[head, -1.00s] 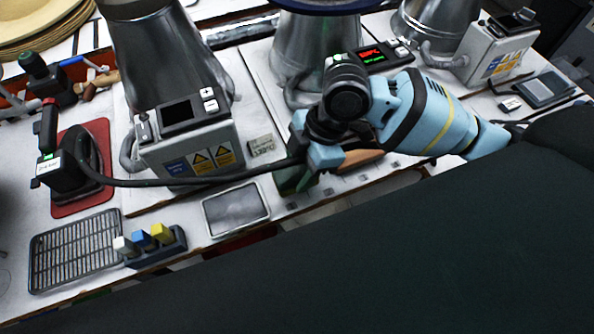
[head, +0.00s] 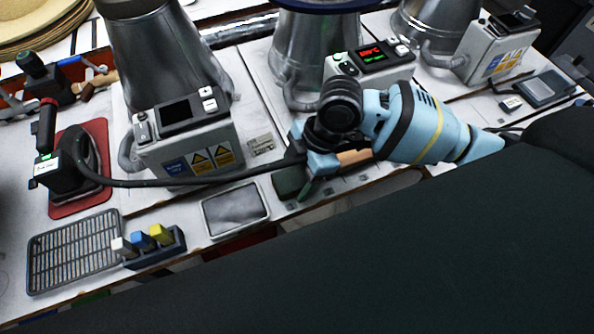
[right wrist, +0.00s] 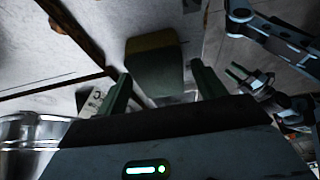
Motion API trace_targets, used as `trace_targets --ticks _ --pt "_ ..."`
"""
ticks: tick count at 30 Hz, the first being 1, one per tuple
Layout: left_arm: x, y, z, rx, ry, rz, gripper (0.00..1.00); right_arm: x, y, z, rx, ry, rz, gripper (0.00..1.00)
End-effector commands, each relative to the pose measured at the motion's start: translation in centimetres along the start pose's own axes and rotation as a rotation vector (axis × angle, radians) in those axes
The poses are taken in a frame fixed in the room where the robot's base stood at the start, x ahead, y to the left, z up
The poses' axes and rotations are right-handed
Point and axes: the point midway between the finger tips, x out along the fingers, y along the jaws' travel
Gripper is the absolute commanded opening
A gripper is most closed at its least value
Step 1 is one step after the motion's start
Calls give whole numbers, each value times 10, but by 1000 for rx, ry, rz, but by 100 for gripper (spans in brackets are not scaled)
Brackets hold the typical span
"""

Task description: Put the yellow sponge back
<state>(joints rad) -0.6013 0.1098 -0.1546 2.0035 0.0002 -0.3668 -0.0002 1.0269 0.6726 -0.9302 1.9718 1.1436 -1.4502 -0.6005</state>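A block with a dull yellow-olive strip and a dark grey-green face, apparently the sponge (right wrist: 153,68), lies on the pale surface in the right wrist view. It shows between and beyond the two fingers, with gaps on both sides. In the head view, a dark green block (head: 289,183) beside the right gripper (head: 306,180) seems to be the same thing, partly covered by the gripper. My right gripper is open and low over the bench; its fingers also show in the right wrist view (right wrist: 163,88).
A dark holder (head: 160,254) with white, blue and yellow blocks stands front left, beside a wire rack (head: 75,252). A grey tray (head: 235,210) lies left of the gripper. A black cable (head: 190,180) crosses the bench. Metal cones with control boxes (head: 190,150) stand behind.

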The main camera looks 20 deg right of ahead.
Motion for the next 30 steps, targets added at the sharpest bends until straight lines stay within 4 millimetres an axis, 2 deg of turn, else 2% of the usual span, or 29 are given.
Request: trace_targets --ticks 11,17,24,30 --pt "1 0 -3 0 7 -1 36 -5 1 -1 0 0 2 70" --pt "0 -1 -12 2 20 -2 36 -35 1 -1 -1 -1 6 70" --pt "-2 -2 -19 4 33 -4 36 -84 1 -1 -1 -1 5 70" --pt "-5 -1 -17 3 29 -4 36 -112 1 -2 0 0 3 70"
